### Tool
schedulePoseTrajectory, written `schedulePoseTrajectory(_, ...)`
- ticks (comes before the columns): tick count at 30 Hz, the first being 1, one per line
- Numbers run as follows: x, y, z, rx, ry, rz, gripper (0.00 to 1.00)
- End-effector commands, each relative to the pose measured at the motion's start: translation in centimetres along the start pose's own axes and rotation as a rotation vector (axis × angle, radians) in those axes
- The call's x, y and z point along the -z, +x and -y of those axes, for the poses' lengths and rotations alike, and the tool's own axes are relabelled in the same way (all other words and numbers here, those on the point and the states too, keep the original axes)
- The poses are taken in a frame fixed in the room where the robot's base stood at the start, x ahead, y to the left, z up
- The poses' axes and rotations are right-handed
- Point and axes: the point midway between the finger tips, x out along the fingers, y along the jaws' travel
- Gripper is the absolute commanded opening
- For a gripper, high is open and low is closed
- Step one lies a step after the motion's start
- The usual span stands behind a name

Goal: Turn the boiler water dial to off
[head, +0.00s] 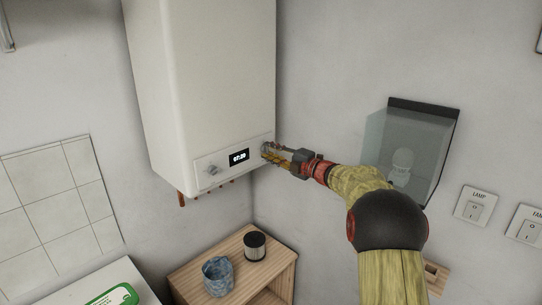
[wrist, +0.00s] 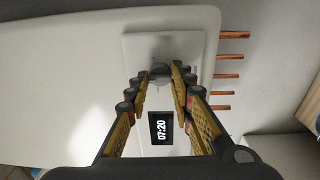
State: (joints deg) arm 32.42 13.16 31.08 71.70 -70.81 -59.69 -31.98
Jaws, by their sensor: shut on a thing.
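The white boiler (head: 205,85) hangs on the wall, with a control panel low on its front. A display (head: 239,157) reading 07:20 is in the middle of the panel; it also shows in the wrist view (wrist: 160,128). One dial (head: 212,170) is left of the display and is free. My gripper (head: 270,152) is at the panel's right end, shut on the right-hand dial (wrist: 160,69). In the wrist view my gripper (wrist: 159,78) has a finger on each side of that grey dial. The fingers hide much of it, and its setting and label are not readable.
Copper pipes (wrist: 229,75) stick out of the boiler's underside. Below stands a wooden shelf (head: 205,255) with a blue cup (head: 218,276) and a dark can (head: 255,246). A glass-fronted lamp box (head: 415,140) and switches (head: 473,206) are on the right wall.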

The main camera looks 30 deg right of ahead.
Motion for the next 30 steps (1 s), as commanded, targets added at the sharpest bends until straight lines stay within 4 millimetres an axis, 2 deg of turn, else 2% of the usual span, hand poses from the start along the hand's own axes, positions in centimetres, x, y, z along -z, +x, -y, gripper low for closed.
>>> schedulePoseTrajectory(14,0.03,0.00,0.36,0.005,-0.012,-0.001,0.00)
schedulePoseTrajectory(15,0.03,0.00,0.37,0.005,-0.012,-0.001,0.25)
schedulePoseTrajectory(24,0.02,0.01,0.18,0.003,-0.013,-0.001,0.42)
schedulePoseTrajectory(30,0.01,0.01,0.11,0.002,-0.013,-0.001,0.42)
